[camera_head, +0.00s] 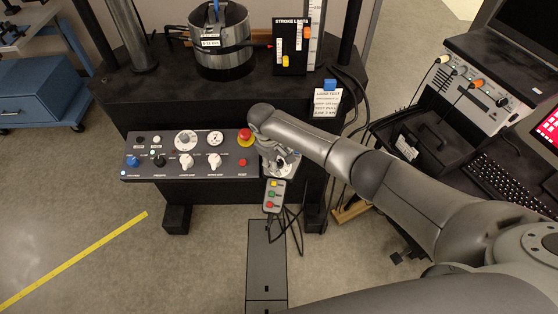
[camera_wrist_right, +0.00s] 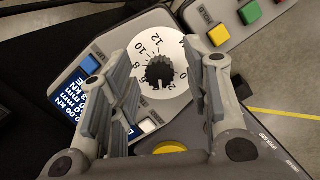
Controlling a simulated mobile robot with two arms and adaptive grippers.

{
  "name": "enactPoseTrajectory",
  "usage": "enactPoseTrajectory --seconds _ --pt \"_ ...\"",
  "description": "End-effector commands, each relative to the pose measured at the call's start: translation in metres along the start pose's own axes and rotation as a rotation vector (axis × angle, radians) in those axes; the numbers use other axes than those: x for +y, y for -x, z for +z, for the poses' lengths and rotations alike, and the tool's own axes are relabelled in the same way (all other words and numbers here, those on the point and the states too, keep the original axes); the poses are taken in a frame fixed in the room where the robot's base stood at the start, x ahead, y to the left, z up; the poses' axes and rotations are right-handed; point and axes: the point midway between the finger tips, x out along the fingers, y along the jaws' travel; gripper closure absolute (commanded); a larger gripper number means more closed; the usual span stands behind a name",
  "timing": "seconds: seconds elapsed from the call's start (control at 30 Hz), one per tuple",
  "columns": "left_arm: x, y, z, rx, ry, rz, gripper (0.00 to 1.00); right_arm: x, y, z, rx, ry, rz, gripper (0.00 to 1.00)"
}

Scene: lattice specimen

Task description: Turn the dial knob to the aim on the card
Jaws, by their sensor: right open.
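The dial knob (camera_wrist_right: 160,73) is black and ribbed, on a white round dial face (camera_wrist_right: 150,47) with numbers around it. Its pointer is too small to read. My right gripper (camera_wrist_right: 166,78) is open, with one finger on each side of the knob in the wrist view; I see no clear contact. In the head view, my right gripper (camera_head: 272,146) is over the right end of the console and partly hides the dial (camera_head: 284,166). The white card (camera_head: 326,103) stands behind it with lines of print; only its heading, like "LOAD TEST", is partly legible. My left gripper is not in view.
A red stop button on a yellow base (camera_head: 245,137) sits just left of my gripper. A pendant (camera_head: 274,195) with coloured buttons hangs in front. A panel with several knobs (camera_head: 187,154) extends left. A blue display (camera_wrist_right: 68,112) lies beside the dial.

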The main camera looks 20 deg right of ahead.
Motion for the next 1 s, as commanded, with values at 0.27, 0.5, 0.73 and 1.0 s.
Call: enactPoseTrajectory --seconds 0.27,0.5,0.73,1.0 --pt "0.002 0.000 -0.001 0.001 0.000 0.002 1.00 0.000 0.039 -0.001 0.005 0.002 0.001 0.56" --pt "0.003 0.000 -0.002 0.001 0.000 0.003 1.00 0.001 0.090 -0.001 0.005 0.000 0.001 0.56" --pt "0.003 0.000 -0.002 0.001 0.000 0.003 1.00 0.000 0.115 -0.001 0.002 0.000 0.000 0.56" --pt "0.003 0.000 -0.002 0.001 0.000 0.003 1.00 0.000 0.119 0.000 0.001 0.000 0.000 0.56"
